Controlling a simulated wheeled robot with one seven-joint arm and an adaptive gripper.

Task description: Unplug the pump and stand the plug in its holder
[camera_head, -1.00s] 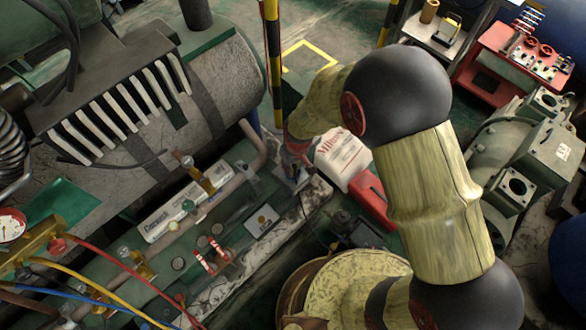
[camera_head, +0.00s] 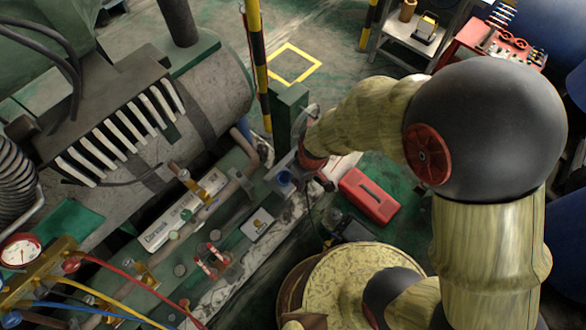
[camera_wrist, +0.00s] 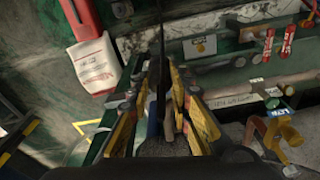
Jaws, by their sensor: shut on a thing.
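My gripper (camera_head: 314,178) hangs above the edge of the green machine skid, at the end of the arm. In the wrist view my gripper (camera_wrist: 158,98) has its yellow-and-black fingers closed around a dark, slim thing, which appears to be the plug (camera_wrist: 155,118); it is mostly hidden between the fingers. A dark cable (camera_wrist: 161,30) runs up the picture from between them. A small blue cup-like part (camera_head: 284,180) on a grey bracket is just left of my gripper; I cannot tell whether it is the holder. A small dark unit, possibly the pump (camera_head: 352,229), sits on the floor below.
A red toolbox (camera_head: 370,195) lies on the floor right of my gripper, beside a partly hidden white bag (camera_head: 341,167). A dark green post (camera_head: 290,112) and a striped pole (camera_head: 257,65) stand behind. Gauge hoses (camera_head: 120,272) cross the lower left.

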